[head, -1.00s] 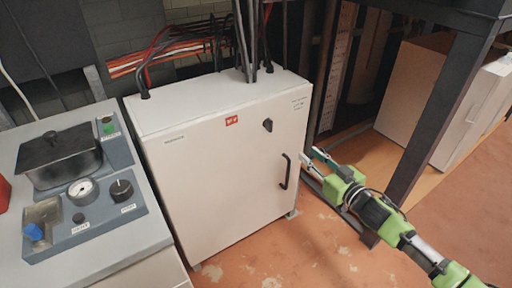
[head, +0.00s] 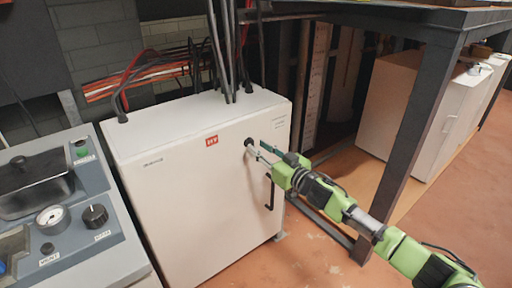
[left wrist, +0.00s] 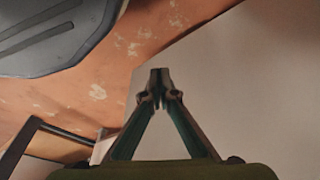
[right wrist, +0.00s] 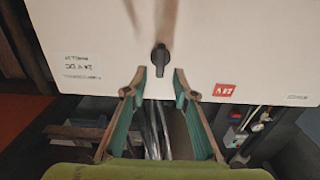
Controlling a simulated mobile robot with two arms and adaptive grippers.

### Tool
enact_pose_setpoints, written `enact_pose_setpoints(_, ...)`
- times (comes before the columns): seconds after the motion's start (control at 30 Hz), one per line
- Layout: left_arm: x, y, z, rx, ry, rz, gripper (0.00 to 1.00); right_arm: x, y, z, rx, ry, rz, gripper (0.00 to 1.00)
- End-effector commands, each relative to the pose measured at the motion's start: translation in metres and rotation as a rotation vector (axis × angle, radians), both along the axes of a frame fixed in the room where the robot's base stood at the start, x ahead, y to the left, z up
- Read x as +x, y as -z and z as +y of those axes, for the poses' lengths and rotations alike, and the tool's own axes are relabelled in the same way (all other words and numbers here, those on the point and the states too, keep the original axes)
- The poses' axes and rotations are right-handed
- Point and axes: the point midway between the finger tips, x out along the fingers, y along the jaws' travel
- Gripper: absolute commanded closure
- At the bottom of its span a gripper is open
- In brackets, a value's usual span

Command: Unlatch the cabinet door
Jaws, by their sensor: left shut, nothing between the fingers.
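The white cabinet (head: 190,190) stands upright with its door shut. Its small black latch knob (head: 248,141) is at the upper right of the door, and a black bar handle (head: 269,193) is below it. My right gripper (head: 257,149) is at the knob in the head view, partly covering the door. In the right wrist view the knob (right wrist: 160,57) shows ahead of and between the spread fingertips (right wrist: 156,88); contact cannot be told. My left gripper (left wrist: 160,82) shows only in its wrist view, fingertips together and empty.
A grey control console (head: 60,220) with a gauge and knobs stands close on the cabinet's left. Cables (head: 222,50) rise from the cabinet top. A dark metal frame (head: 405,130) stands to the right, near my right arm. Red floor lies in front.

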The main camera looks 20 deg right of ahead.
Motion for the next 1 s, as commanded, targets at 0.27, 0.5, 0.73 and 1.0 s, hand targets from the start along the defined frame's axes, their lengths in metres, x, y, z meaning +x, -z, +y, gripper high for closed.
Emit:
enact_pose_setpoints(0.27,0.008,-0.013,-0.001,-0.001,-0.001,-0.012,1.0,0.021,0.001,0.008,0.0,0.0,0.0,0.74)
enact_pose_setpoints(0.5,0.003,-0.012,0.0,0.0,-0.002,-0.001,1.0,0.022,0.001,0.008,0.0,0.0,0.001,0.74)
enact_pose_setpoints(0.73,0.0,-0.01,0.0,0.001,-0.002,0.002,1.0,0.022,0.001,0.008,0.0,0.0,0.001,1.0)
enact_pose_setpoints(1.0,0.002,-0.011,0.0,0.0,-0.002,-0.005,1.0,0.021,0.0,0.008,-0.016,0.0,-0.005,1.0)
